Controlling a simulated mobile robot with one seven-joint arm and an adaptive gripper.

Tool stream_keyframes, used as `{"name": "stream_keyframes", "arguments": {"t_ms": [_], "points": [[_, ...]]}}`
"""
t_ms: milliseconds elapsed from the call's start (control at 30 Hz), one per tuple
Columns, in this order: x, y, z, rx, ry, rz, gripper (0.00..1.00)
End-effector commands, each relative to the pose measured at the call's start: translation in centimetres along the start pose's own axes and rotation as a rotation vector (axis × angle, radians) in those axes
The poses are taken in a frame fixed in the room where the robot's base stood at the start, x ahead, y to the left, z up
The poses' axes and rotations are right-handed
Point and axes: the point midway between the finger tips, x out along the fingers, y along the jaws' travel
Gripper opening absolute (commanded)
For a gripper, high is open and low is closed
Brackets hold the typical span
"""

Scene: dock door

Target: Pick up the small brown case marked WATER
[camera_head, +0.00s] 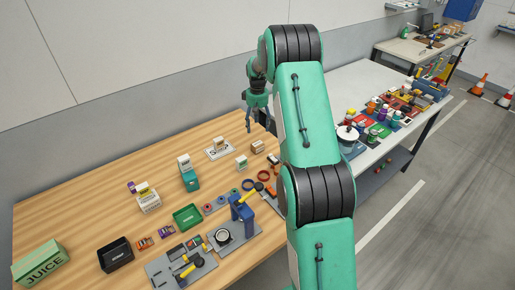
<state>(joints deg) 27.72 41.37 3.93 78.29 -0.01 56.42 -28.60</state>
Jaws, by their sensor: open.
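A small brown box (257,147) stands on the wooden table toward its far right end; it looks like the case, but its marking is too small to read. My gripper (258,125) hangs above the far part of the table, a little above that box in the picture. Its fingers are apart and nothing shows between them. The gripper and the box look apart, though the exact gap cannot be told from this view.
On the wooden table (75,213) are a green JUICE box (40,263), a black bin (115,255), a green tray (187,217), stacked small boxes (149,203) and a blue vise-like tool (242,209). A second, crowded table stands right, partly hidden by my arm.

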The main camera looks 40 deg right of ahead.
Motion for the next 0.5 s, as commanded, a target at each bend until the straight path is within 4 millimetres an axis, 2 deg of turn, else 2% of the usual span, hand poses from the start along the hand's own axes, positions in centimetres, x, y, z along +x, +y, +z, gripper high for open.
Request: {"name": "stream_keyframes", "arguments": {"t_ms": [267, 500], "points": [[0.8, 0.0, 0.0, 0.0, -0.001, 0.0, 0.67], [3.9, 0.0, 0.1, 0.0, -0.002, -0.001, 0.67]]}}
